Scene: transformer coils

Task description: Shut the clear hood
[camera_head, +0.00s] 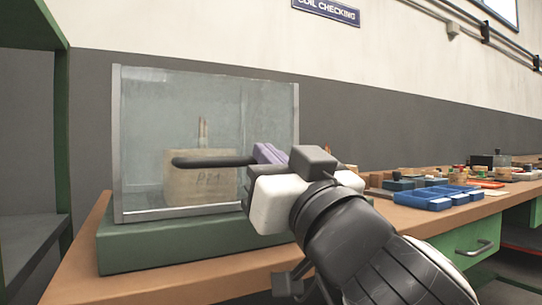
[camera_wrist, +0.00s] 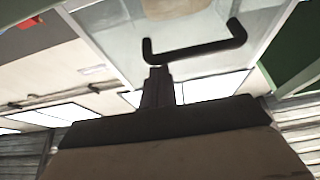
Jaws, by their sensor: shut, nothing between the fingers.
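The clear hood (camera_head: 180,95) is a glass-like box with grey edges on a green base (camera_head: 160,245), left of centre in the head view. A black bar handle (camera_head: 205,162) runs across its front; it also shows as a wide U in the wrist view (camera_wrist: 195,50). My gripper (camera_head: 266,153), with purple fingers, is at the handle's right end. In the wrist view my gripper (camera_wrist: 158,76) is shut and empty, its tips at or just below the handle's left part. I cannot tell whether they touch it, or whether the hood is fully down.
A beige block (camera_head: 200,185) with markings and a small post stands inside the hood. Blue trays (camera_head: 425,198) and several small parts lie on the wooden bench (camera_head: 180,285) to the right. A green shelf frame (camera_head: 60,130) stands at the left.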

